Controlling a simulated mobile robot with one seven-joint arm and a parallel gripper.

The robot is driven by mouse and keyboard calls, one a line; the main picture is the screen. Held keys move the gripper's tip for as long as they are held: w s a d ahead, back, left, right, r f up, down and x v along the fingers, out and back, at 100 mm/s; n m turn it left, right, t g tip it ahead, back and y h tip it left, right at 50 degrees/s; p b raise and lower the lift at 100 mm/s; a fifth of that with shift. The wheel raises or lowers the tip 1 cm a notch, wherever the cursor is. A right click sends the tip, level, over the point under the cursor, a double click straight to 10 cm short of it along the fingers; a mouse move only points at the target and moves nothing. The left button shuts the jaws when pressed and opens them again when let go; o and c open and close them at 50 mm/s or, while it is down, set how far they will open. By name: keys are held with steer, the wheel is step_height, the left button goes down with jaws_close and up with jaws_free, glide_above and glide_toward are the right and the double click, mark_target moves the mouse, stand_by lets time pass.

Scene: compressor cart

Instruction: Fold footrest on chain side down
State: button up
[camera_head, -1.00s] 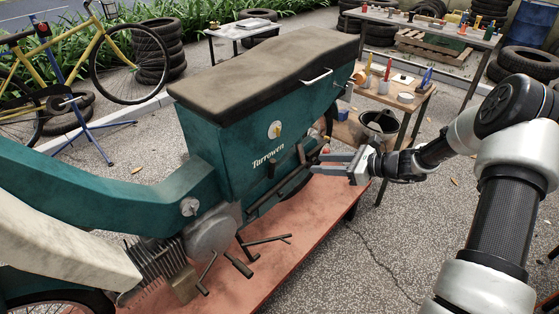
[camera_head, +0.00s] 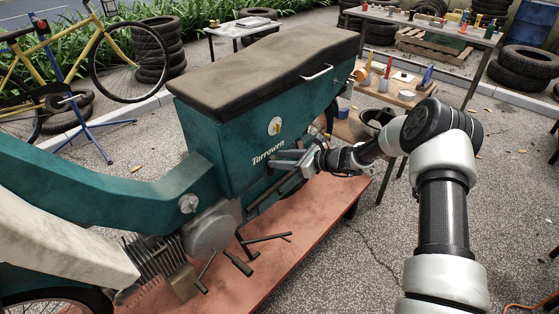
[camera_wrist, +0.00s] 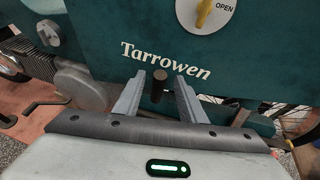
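The dark footrest peg (camera_wrist: 159,82) stands upright against the teal side panel, under the white "Tarrowen" lettering. My gripper (camera_wrist: 159,76) is open, with one finger on each side of the peg and gaps between. In the head view my gripper (camera_head: 275,159) is close to the panel's lower side. The peg is small there and mostly hidden by the fingers. How the peg's hinge sits is hidden in the wrist view.
A yellow fuel knob (camera_wrist: 205,10) marked OPEN is above the lettering. A dark pedal lever (camera_head: 240,264) sticks out near the engine. The machine stands on a red platform (camera_head: 300,230). A wooden side table (camera_head: 355,130) and black bucket (camera_head: 378,118) are behind my arm.

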steer(key=shift+w+a+f, duration=0.15)
steer(key=shift+a, duration=0.15)
jaws_close()
steer(key=shift+f, duration=0.1)
